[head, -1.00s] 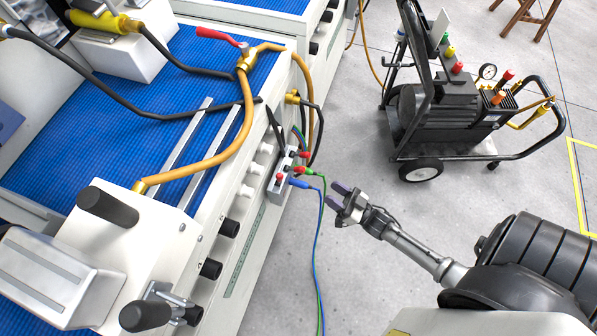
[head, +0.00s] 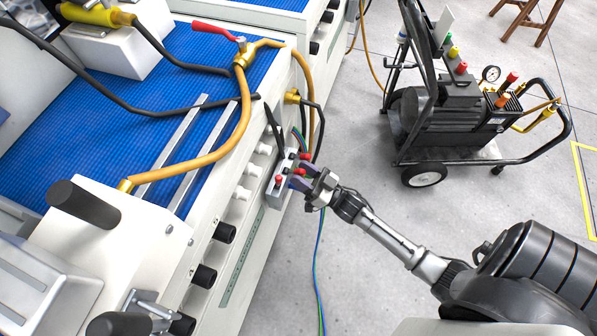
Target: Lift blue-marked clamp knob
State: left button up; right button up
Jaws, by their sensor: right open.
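A small grey terminal block (head: 275,193) is fixed to the front edge of the bench, with several red knobs on it, one of them (head: 279,181) at its near end. My right gripper (head: 297,178) is open at the block, its two dark purple fingers pointing left around or just in front of the knobs. I cannot tell whether they touch anything. The blue plug and any blue mark are hidden behind the fingers. Blue and green cables (head: 318,262) hang down below the gripper. My left gripper is not in view.
The blue-topped bench (head: 110,130) fills the left, with a curved orange hose (head: 246,120), a red-handled valve (head: 214,31) and black knobs (head: 225,232) on its front. A wheeled pump cart (head: 450,120) stands at upper right.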

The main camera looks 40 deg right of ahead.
jog(key=shift+w+a+r, duration=0.2)
jog(key=shift+w+r, duration=0.1)
jog(key=shift+w, duration=0.35)
jog(key=shift+c, duration=0.3)
grip_shut()
